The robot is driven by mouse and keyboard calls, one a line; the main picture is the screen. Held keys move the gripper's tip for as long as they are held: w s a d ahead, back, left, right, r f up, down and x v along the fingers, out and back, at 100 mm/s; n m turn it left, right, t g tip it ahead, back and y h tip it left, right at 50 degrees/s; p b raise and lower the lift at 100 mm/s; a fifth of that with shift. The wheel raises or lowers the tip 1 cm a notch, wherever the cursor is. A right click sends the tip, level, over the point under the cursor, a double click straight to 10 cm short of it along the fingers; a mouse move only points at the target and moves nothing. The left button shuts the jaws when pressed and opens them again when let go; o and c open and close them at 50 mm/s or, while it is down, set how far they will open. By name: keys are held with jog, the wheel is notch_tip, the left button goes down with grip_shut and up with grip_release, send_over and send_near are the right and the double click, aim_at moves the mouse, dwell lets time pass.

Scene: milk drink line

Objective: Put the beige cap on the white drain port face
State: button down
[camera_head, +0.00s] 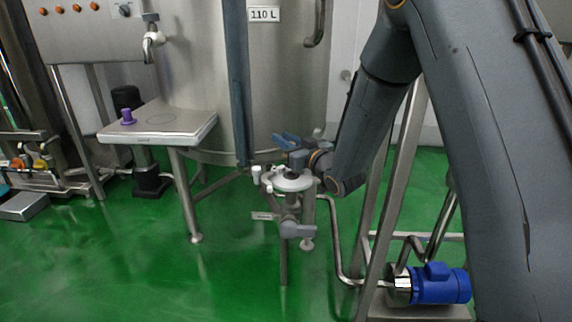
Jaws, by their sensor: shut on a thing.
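The white drain port face (290,184) shows as a pale round disc on top of the metal drain fitting, in front of the steel tank. My gripper (288,143), with blue-grey fingers, is just above and behind this disc, reaching in from the right. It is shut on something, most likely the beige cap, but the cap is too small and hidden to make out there. I cannot tell whether it touches the port face.
A valve with a grey handle (296,229) hangs below the port. A steel stand (190,124) with a purple knobbed piece (128,117) is at left. A blue motor pump (440,284) sits at lower right. Green floor is clear in front.

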aim_at(284, 169)
jog(key=shift+f+b, duration=0.65)
jog(key=shift+f, duration=2.45)
jog(key=shift+f, duration=0.15)
jog(key=c, duration=1.9)
grip_release()
jog(key=shift+c, duration=0.2)
jog(key=shift+o, duration=0.2)
jog(key=shift+s, duration=0.1)
jog(key=p+v, duration=0.2)
jog(key=v, duration=1)
